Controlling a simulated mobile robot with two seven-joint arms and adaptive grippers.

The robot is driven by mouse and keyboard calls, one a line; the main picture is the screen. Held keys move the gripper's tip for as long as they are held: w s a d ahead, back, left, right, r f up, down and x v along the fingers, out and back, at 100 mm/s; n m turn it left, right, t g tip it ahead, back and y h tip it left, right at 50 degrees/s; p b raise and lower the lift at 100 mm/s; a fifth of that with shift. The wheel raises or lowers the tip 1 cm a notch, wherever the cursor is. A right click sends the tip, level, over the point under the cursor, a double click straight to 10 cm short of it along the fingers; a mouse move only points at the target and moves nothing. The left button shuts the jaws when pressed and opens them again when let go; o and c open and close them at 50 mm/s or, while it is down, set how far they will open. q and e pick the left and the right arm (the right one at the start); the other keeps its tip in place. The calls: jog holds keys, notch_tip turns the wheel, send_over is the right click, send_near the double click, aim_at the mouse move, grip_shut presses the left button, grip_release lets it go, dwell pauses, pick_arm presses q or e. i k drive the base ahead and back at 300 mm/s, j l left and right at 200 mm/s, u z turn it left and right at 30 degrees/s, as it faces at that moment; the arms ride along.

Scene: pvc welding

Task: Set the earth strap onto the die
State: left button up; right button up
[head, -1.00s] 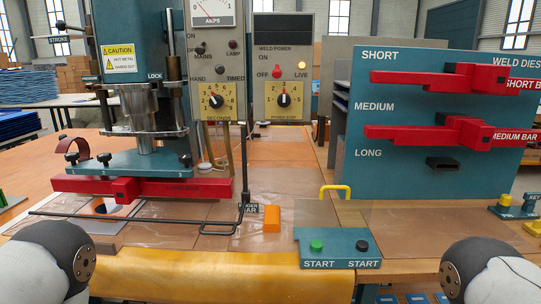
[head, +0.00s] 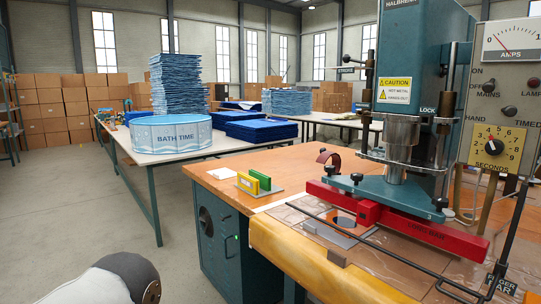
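The earth strap looks to be the curved reddish-brown band (head: 329,158) at the left end of the press's teal plate (head: 390,194). It arches up beside a black knob. The die is a long red bar (head: 432,234) marked LONG BAR, under that plate on the workbench. I cannot tell whether the strap touches the red bar. Only a grey and white part of my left arm shows at the bottom left. Its gripper is outside the picture. My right arm and gripper are not in view.
The workbench (head: 232,190) holds a green and yellow block pair (head: 254,182). A black rod (head: 375,243) runs in front of the die. A BATH TIME pool (head: 170,136) stands on another table behind.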

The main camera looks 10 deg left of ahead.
aim_at(336, 161)
jog(key=i+j+z, duration=0.1)
jog(key=i+j, duration=0.2)
jog(key=j, duration=0.2)
jog(key=i+j, duration=0.25)
jog(key=j, duration=0.3)
jog(key=i+j+z, duration=0.15)
jog(key=j, duration=0.4)
jog(key=i+j, duration=0.35)
jog(key=j, duration=0.2)
jog(key=i+j+z, duration=0.15)
jog(key=j, duration=0.4)
jog(key=i+j, duration=0.3)
jog(key=j, duration=0.3)
jog(key=i+j+z, duration=0.15)
jog(key=j, duration=0.45)
jog(key=i+j, duration=0.25)
jog(key=j, duration=0.35)
jog(key=z, duration=0.05)
